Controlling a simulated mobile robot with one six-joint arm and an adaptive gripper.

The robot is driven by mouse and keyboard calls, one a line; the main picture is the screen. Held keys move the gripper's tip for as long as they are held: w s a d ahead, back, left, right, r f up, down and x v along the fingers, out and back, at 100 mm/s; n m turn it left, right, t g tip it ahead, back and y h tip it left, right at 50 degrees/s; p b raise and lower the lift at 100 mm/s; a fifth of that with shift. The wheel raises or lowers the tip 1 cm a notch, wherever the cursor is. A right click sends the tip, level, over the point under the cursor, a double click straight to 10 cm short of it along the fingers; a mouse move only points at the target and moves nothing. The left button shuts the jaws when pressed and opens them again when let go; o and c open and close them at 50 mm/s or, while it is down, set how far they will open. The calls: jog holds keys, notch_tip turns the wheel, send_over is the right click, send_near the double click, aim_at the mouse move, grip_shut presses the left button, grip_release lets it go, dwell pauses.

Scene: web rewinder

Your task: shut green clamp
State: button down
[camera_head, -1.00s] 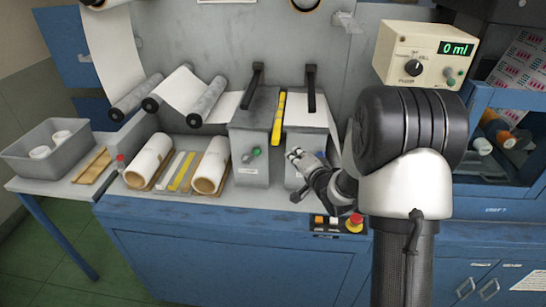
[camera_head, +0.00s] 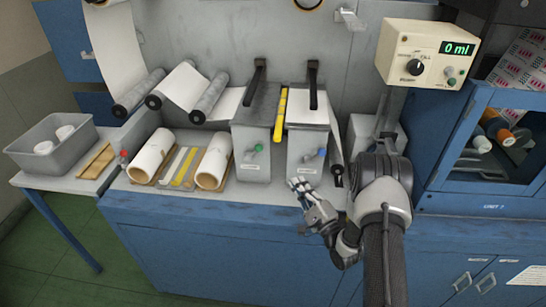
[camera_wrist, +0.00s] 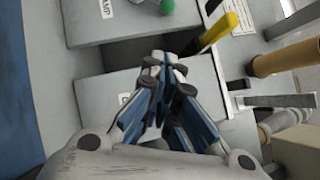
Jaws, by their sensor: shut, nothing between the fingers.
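The green clamp is a grey box (camera_head: 262,112) with a green knob (camera_head: 257,149) on its front. A black lever (camera_head: 256,84) stands upright at its back. The green knob also shows at the top edge of the wrist view (camera_wrist: 167,5). My gripper (camera_head: 298,184) is shut and empty, in front of and below the boxes, right of the green knob. In the wrist view my gripper (camera_wrist: 164,58) has its fingertips together, with nothing between them. No contact with the green clamp shows.
A matching grey box (camera_head: 305,146) with a blue knob (camera_head: 322,153) and raised black lever (camera_head: 313,84) stands to the right. A yellow bar (camera_head: 280,115) lies between the boxes. Paper rolls (camera_head: 213,161) lie left. A dosing unit (camera_head: 430,55) hangs at upper right.

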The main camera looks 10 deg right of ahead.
aim_at(254, 152)
jog(key=x, duration=0.4)
jog(key=a+b+x, duration=0.1)
jog(key=x, duration=0.3)
jog(key=a+b+x, duration=0.1)
jog(key=x, duration=0.3)
jog(key=shift+s+a+r, duration=0.1)
jog(key=shift+s+r, duration=0.2)
jog(key=shift+s, duration=0.05)
jog(key=shift+w+a+r+b, duration=0.2)
jog(key=shift+a+b, duration=0.1)
jog(key=shift+a, duration=0.05)
jog(key=shift+w+a+r+n+g+p, duration=0.15)
jog(key=shift+r+n+g+p, duration=0.4)
jog(key=shift+r+p, duration=0.3)
jog(key=shift+a+r+n+g+p, duration=0.1)
jog(key=shift+r+n+g+p, duration=0.2)
jog(key=shift+n+p, duration=0.25)
jog(key=shift+a+r+n+g+p, duration=0.2)
jog(key=shift+n+g+p, duration=0.4)
jog(key=shift+n, duration=0.2)
jog(key=shift+f, duration=0.25)
